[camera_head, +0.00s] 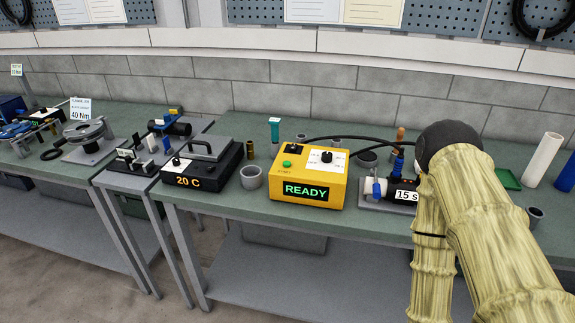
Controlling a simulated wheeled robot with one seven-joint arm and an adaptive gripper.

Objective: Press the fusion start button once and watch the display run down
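The yellow fusion control box (332,193) stands on the green bench top. Its front display (306,191) is lit and reads READY in green. The green start button (287,164) is on the left of its sloping top. A round black knob (326,157) sits on a white panel to its right. Black cables run from behind the box to the right. My arm, in a pale yellow ribbed cover, fills the right side of the view, with a dark joint at its top. My gripper is not in view, and nothing visible touches the button.
A clamp fixture (372,192) with blue clamps and a "15 s" label lies right of the box, partly behind my arm. A grey cup (251,177) and a black heating plate unit (203,165) reading 20 C stand left. A block wall is behind the bench.

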